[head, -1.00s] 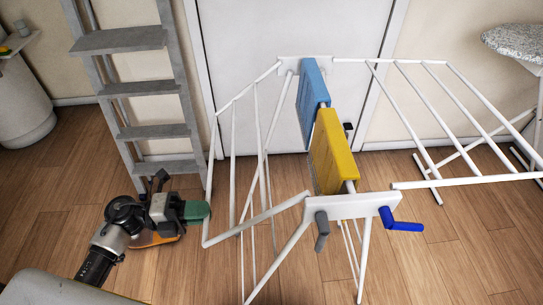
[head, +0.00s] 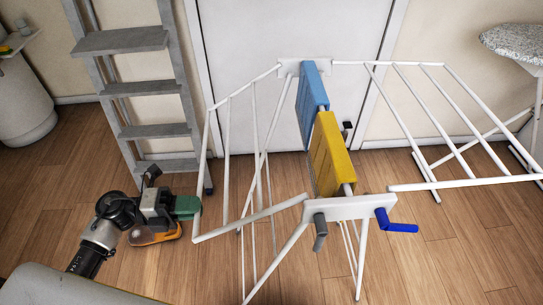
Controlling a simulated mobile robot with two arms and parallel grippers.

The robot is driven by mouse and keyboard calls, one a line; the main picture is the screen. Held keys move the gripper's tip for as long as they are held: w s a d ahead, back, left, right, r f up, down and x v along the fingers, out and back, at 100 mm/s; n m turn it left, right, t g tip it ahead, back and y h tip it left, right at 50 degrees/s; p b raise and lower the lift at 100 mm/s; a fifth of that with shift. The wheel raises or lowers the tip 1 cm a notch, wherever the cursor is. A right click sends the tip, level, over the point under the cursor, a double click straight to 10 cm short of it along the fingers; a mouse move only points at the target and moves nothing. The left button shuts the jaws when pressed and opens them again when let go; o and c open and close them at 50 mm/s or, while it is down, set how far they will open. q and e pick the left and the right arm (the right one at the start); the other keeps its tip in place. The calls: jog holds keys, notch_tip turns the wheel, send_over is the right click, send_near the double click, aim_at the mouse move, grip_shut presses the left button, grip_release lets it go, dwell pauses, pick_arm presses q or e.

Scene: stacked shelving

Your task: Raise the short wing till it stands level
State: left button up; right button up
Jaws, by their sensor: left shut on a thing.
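The white drying rack (head: 350,208) stands on the floor with a short wing (head: 245,226) on its left side. The wing slopes down and outward from the rack's top, its outer bar lower than the hinge side. My left gripper (head: 190,207) is shut on that outer bar near its front corner; the jaws partly hide the bar there. The longer right wing (head: 455,184) is spread out to the right. My right gripper is out of view.
A blue cloth (head: 312,90) and a yellow cloth (head: 334,155) hang over the middle. The front end plate has a grey lever (head: 320,232) and a blue lever (head: 398,224). A grey stepladder (head: 125,87) stands behind my left gripper. An ironing board (head: 515,40) is at right.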

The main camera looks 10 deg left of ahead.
pick_arm(q)
jog(key=shift+s+a+r+p, duration=0.15)
jog(key=shift+a+r+p, duration=0.2)
jog(key=shift+r, duration=0.4)
jog(key=shift+s+a+r+p, duration=0.1)
jog(key=shift+a+r+p, duration=0.2)
jog(key=shift+r+p, duration=0.25)
jog(key=shift+s+a+r+p, duration=0.1)
jog(key=shift+a+r+p, duration=0.25)
jog(key=shift+r+p, duration=0.25)
jog(key=shift+s+a+r+p, duration=0.1)
jog(key=shift+a+r+p, duration=0.25)
jog(key=shift+r, duration=0.35)
jog(key=shift+d, duration=0.1)
jog(key=shift+r, duration=0.1)
jog(key=shift+s+a+r+p, duration=0.1)
jog(key=shift+a+r+p, duration=0.1)
jog(key=shift+r+p, duration=0.45)
jog(key=shift+w+a+r+p, duration=0.1)
jog(key=shift+a+r+p, duration=0.1)
jog(key=shift+r+p, duration=0.45)
jog(key=shift+s+a+r+p, duration=0.1)
jog(key=shift+a+r+p, duration=0.1)
jog(key=shift+r+p, duration=0.4)
jog(key=shift+r, duration=0.1)
